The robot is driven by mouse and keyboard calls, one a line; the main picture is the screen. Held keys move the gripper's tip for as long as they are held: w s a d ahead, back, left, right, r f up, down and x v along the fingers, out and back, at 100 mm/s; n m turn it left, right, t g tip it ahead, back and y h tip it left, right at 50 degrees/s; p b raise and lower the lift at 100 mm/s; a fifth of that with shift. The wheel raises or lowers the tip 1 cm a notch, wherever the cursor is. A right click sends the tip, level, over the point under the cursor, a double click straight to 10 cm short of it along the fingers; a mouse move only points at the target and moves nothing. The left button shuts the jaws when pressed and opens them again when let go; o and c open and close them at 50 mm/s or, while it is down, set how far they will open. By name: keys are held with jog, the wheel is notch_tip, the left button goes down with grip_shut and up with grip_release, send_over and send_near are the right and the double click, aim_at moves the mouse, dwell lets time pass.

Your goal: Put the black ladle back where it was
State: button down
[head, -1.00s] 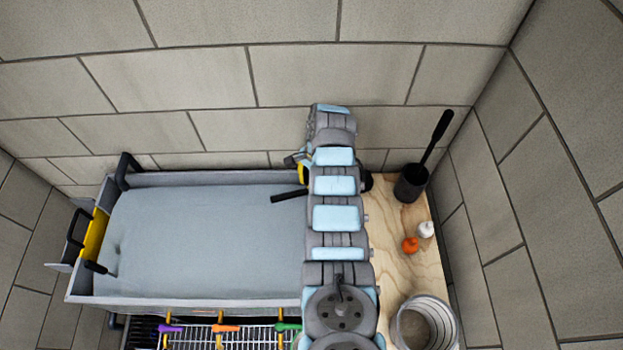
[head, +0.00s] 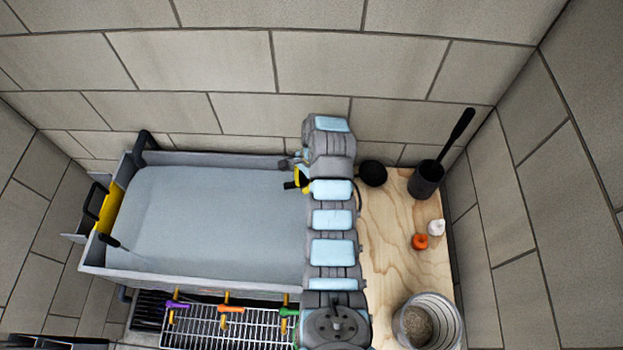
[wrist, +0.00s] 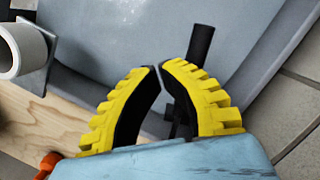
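A black round bowl-shaped piece (head: 373,173) shows just right of my arm in the head view, by the back edge of the wood; it looks like the ladle's bowl. In the wrist view a straight black handle (wrist: 201,45) sticks out past my right finger over the grey basin; its other end is hidden. My gripper (wrist: 160,67) has its yellow-backed fingers curved together with the tips almost touching. The handle passes behind the right finger, and I cannot tell whether it is touched. In the head view my gripper (head: 297,180) is partly hidden at the basin's right end.
A large grey basin (head: 200,280) is on the left. On the wooden top (head: 395,250) stand a black cup (head: 425,182) with a black-handled tool (head: 460,130), an orange item (head: 420,241), a white item (head: 436,227) and a metal bucket (head: 455,325). Walls enclose the back and right.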

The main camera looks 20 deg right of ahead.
jog(key=s+a+p, duration=0.5)
jog(key=a, duration=0.6)
jog(key=shift+a, duration=0.1)
